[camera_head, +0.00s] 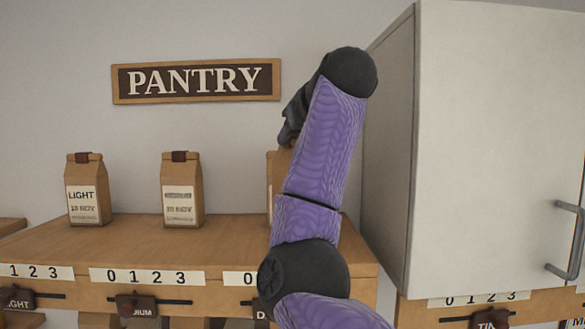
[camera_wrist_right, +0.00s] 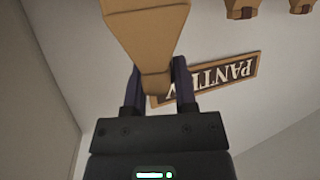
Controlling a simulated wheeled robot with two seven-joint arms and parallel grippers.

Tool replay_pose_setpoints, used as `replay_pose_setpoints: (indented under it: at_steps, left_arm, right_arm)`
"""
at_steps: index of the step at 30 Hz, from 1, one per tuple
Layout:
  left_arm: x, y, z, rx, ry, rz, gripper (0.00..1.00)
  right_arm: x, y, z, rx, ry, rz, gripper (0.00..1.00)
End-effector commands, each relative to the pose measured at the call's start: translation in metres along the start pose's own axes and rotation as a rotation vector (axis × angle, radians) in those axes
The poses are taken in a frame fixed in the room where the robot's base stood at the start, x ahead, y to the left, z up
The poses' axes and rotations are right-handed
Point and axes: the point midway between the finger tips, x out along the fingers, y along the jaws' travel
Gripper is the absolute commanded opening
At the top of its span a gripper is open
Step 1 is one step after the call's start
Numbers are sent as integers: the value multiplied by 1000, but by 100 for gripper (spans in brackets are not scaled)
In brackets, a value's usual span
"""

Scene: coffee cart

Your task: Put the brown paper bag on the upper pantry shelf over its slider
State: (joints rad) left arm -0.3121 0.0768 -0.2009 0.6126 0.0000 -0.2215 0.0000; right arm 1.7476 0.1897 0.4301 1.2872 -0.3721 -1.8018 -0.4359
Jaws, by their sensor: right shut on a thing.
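My right gripper (camera_head: 288,128) is shut on the top of a brown paper bag (camera_head: 271,180) in the head view. My purple arm hides most of this bag, which is over the right part of the upper pantry shelf (camera_head: 180,240). I cannot tell whether its bottom touches the shelf. In the right wrist view the bag (camera_wrist_right: 148,35) hangs between the two fingers of my gripper (camera_wrist_right: 158,85). A slider (camera_head: 262,312) below the shelf's right end is partly hidden by my arm. My left gripper is not in view.
Two more brown bags, one marked LIGHT (camera_head: 88,190) and another (camera_head: 182,190), stand on the shelf to the left. Their sliders, LIGHT (camera_head: 17,299) and MEDIUM (camera_head: 136,306), are below. A tall white cabinet (camera_head: 490,150) bounds the right side. A PANTRY sign (camera_head: 196,81) hangs behind.

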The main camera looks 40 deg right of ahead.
Motion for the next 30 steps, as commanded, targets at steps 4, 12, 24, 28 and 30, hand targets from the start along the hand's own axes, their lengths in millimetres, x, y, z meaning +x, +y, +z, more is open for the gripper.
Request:
replay_pose_setpoints:
  at_steps: [4,12,24,28,30]
  left_arm:
    - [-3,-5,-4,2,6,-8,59]
    - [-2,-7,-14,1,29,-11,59]
    - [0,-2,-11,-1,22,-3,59]
    - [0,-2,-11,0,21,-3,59]
    - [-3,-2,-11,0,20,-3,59]
  right_arm:
    - [13,-1,24,-2,-2,-1,0]
    - [14,-1,29,-2,0,-1,0]
    - [16,-1,31,-2,-2,-1,70]
    - [16,-1,31,-2,-1,-1,70]
    - [14,-1,28,-2,-1,-1,70]
